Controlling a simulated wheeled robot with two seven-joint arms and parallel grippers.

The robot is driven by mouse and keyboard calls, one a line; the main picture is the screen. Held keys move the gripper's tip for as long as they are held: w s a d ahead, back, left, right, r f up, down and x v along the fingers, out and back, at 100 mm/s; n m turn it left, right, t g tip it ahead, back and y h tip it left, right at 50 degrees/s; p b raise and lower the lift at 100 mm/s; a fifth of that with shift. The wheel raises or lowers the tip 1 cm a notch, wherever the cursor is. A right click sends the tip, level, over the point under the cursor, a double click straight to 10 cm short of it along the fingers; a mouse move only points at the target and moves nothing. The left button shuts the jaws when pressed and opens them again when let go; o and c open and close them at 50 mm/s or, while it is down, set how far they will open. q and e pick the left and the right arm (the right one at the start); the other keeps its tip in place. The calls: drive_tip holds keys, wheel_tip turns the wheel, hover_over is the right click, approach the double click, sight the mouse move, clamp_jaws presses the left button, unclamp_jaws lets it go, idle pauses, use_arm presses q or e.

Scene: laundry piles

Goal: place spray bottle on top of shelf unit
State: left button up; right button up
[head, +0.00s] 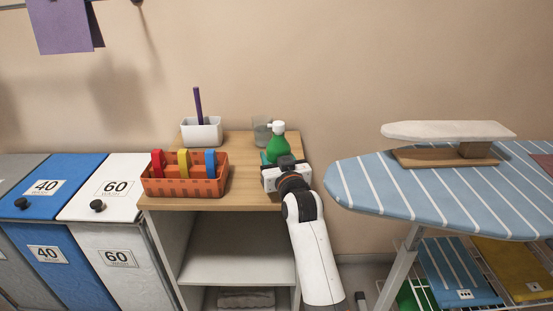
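The green spray bottle (277,147) with a white nozzle is upright at the right part of the wooden top of the shelf unit (250,194). My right gripper (283,163) is at the bottle's lower part, over the right front of the top. The gripper body hides the bottle's base and most of the fingers. I cannot tell whether the fingers are closed on the bottle or whether its base touches the wood. My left gripper is not in view.
On the shelf top are an orange basket (185,188) with coloured handles, a white pot (202,131) and a glass (262,130) behind the bottle. An ironing board (400,193) stands to the right. Laundry bins (108,190) stand to the left.

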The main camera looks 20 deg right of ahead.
drive_tip(key=shift+f, duration=0.15)
drive_tip(key=o, duration=1)
drive_tip(key=shift+s+r, duration=0.1)
drive_tip(key=shift+r, duration=0.1)
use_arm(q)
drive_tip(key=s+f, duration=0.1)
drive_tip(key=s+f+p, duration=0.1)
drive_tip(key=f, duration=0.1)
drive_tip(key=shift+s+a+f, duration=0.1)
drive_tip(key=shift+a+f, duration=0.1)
use_arm(e)
drive_tip(key=s, duration=1.2)
drive_tip(key=shift+a, duration=0.15)
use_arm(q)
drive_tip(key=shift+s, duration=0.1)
